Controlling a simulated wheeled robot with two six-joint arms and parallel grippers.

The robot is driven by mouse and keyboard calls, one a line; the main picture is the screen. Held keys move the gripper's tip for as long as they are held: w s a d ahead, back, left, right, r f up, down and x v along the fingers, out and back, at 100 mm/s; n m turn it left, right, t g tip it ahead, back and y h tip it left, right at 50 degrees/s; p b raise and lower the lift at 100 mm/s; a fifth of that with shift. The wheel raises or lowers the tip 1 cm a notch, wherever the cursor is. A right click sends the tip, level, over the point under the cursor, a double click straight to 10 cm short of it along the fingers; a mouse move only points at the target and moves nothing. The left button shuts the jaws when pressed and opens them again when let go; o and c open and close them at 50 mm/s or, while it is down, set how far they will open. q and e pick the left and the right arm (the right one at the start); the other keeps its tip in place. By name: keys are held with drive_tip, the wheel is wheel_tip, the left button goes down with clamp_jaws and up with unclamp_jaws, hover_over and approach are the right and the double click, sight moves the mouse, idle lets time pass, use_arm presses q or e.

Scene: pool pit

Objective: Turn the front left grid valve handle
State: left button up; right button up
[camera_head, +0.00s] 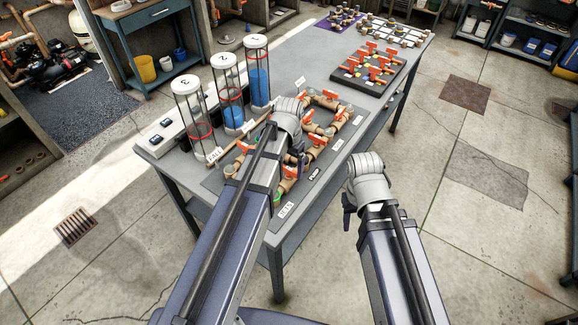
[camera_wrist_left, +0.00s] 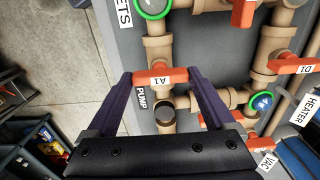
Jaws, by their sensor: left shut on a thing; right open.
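The orange valve handle marked A1 (camera_wrist_left: 158,78) sits on a tan pipe beside the PUMP label (camera_wrist_left: 141,97) in the left wrist view. My left gripper (camera_wrist_left: 159,75) has one purple finger at each end of this handle and is shut on it. The handle lies across the picture, crosswise to its pipe. In the head view my left wrist (camera_head: 288,116) is over the pipe grid and hides part of it. My right gripper (camera_head: 348,207) is open and empty, off the table's right edge; its fingers show only partly.
Other orange handles, such as D1 (camera_wrist_left: 305,66), and green-ringed gauges (camera_wrist_left: 262,101) are close by on the grid. Three clear cylinders (camera_head: 228,90) stand at the table's left. A dark tray with orange handles (camera_head: 369,68) lies farther back.

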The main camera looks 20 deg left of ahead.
sight(289, 169)
idle(0.4)
use_arm(q)
drive_tip(key=o, duration=1.1)
drive_tip(key=shift+r, duration=0.15)
wheel_tip(289, 169, up, 8)
drive_tip(key=p, duration=0.7)
drive_tip(key=shift+f+p, duration=0.25)
drive_tip(key=shift+p, duration=0.15)
